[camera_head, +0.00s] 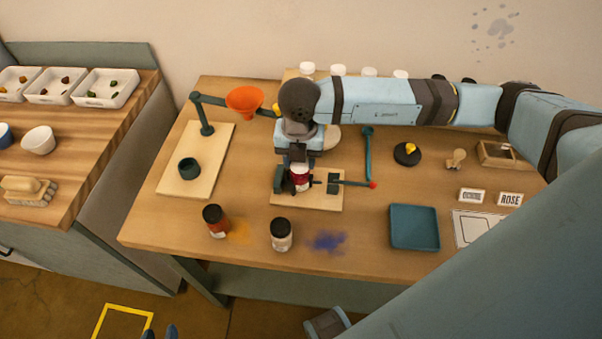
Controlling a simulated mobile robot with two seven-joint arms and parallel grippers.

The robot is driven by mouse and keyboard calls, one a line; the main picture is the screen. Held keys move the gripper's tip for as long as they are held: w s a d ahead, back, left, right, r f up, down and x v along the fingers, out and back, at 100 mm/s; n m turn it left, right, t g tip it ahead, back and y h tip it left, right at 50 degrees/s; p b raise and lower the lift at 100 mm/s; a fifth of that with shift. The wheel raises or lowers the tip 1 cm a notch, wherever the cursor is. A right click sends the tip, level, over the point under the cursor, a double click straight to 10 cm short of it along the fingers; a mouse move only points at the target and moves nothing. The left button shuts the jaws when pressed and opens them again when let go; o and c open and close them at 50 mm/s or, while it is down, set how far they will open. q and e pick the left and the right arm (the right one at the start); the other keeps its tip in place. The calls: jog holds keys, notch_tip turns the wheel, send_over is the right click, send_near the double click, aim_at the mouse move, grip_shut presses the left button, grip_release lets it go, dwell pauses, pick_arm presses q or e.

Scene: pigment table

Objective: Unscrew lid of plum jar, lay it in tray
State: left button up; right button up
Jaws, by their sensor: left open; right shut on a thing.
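The plum jar (301,183), white with a dark plum-red band, stands upright at a clamp on a small wooden board (325,201) mid-table. My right gripper (300,171) comes down over it from above and is shut at its top, on the lid. The fingers largely hide the lid, and I cannot tell whether it is loose. The teal square tray (413,228) lies empty to the right, near the front edge.
A red-brown jar (215,221) and a clear jar (281,235), both dark-lidded, stand in front beside orange and blue powder stains. The clamp's red-tipped handle (373,185) points right. Bare wood lies between clamp board and tray.

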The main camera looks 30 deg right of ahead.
jog(key=shift+r+p, duration=0.35)
jog(key=shift+r, duration=0.25)
jog(key=shift+r+p, duration=0.35)
jog(key=shift+r, duration=0.25)
dwell(0.3)
jog(key=shift+r+p, duration=1.3)
jog(key=shift+r, duration=1.1)
